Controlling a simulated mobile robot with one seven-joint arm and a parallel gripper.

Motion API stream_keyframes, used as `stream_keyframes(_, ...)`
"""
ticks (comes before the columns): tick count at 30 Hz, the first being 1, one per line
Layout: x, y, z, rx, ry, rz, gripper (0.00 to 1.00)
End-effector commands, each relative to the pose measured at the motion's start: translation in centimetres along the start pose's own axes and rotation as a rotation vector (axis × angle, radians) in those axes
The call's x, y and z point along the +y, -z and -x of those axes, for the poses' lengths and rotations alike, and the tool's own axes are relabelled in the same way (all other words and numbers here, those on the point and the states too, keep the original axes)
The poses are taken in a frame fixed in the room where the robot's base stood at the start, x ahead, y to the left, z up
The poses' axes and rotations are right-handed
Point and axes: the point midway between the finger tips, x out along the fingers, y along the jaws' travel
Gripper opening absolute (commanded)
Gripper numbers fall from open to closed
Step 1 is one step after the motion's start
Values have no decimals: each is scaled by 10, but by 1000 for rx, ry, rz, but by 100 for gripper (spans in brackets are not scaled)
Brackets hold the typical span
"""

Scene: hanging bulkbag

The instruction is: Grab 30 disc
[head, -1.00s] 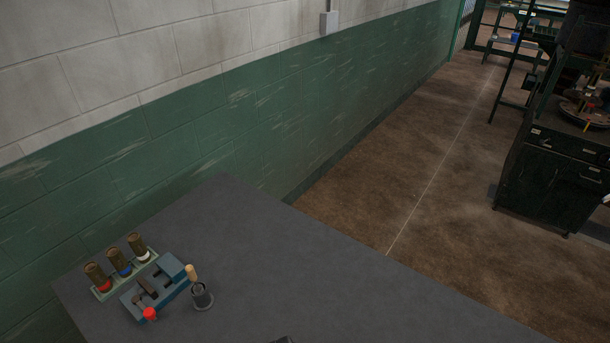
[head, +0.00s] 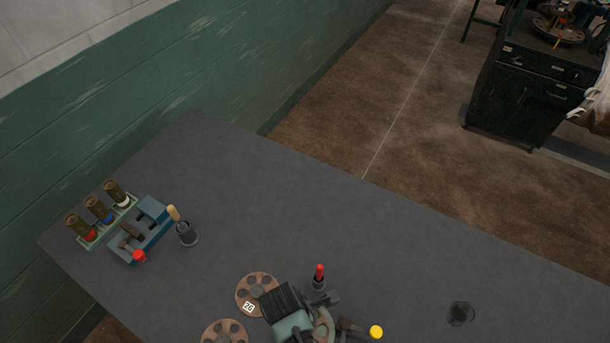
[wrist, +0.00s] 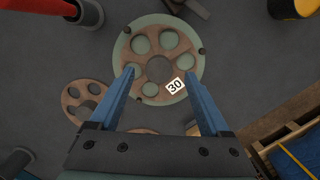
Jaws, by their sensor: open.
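The disc marked 30 (wrist: 150,42) lies in the upper middle of the wrist view. It is round and pale green with a copper-coloured spoked face, several round holes and a white number tag. My gripper (wrist: 160,75) is open, its two blue fingers pointing at the disc's near edge with nothing held between them. I cannot tell the height gap. In the head view, my gripper (head: 293,325) shows at the bottom, partly covering a greenish disc (head: 326,322). That disc's number is hidden there.
A copper disc (head: 257,290) with a number tag and another disc (head: 225,332) lie close by. A red-topped tool (head: 319,280) and yellow-ended tool (head: 375,332) stand near. The blue tool rack (head: 145,228) is at left. The table's middle is clear.

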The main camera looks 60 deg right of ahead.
Motion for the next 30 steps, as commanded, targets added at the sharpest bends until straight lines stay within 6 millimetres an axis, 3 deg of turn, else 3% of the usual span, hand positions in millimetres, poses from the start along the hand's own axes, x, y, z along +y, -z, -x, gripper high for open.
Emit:
stream_keyframes(6,1,0,-19,0,-1,0,81)
stream_keyframes(14,1,0,-20,0,-2,0,81)
stream_keyframes(27,0,0,-20,0,-1,0,2)
stream_keyframes(30,0,0,-20,0,-1,0,0)
